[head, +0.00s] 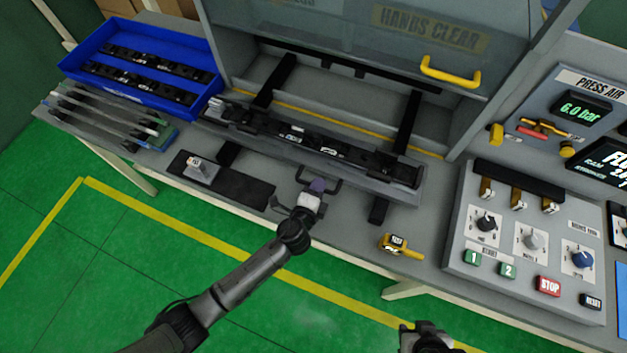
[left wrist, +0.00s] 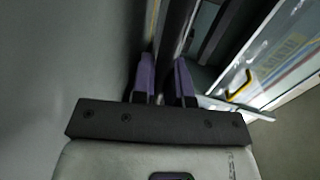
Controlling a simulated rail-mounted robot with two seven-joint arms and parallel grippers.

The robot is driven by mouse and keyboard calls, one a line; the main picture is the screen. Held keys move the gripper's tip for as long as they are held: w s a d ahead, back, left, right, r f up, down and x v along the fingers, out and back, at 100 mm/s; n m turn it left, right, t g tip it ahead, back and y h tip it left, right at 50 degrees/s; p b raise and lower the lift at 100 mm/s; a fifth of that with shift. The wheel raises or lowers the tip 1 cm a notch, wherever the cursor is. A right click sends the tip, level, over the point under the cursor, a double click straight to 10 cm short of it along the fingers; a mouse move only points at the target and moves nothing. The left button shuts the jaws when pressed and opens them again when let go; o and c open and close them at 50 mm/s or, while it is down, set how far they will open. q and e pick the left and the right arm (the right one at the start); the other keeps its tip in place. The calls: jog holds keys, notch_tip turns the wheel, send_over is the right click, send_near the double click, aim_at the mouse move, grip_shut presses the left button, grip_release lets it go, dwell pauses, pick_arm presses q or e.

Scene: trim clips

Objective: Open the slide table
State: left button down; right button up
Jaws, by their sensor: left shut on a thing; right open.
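The slide table (head: 372,181) is a long grey tray carrying a black fixture (head: 300,137) with dark trim parts. It lies in front of the press opening, and two black rails (head: 408,122) show behind it, running back into the press. A dark bar handle (head: 333,190) is on its front edge. My left gripper (head: 317,186) is at this handle, its purple fingers shut on it. In the left wrist view the fingers (left wrist: 163,82) close around a dark bar. My right gripper (head: 428,338) is at the bottom edge, away from the table; its fingers are barely visible.
A raised clear guard with a yellow handle (head: 450,73) hangs above the opening. A blue bin (head: 140,87) with dark trims and a rack (head: 105,115) stand left. A black mat (head: 235,187), a yellow tool (head: 401,246) and a button panel (head: 530,240) flank the handle area.

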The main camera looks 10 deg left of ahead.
pick_arm(q)
jog(key=c, duration=1.1)
grip_release()
jog(key=shift+c, duration=0.2)
jog(key=v, duration=1.3)
jog(key=shift+s, duration=0.4)
jog(key=shift+r, duration=0.15)
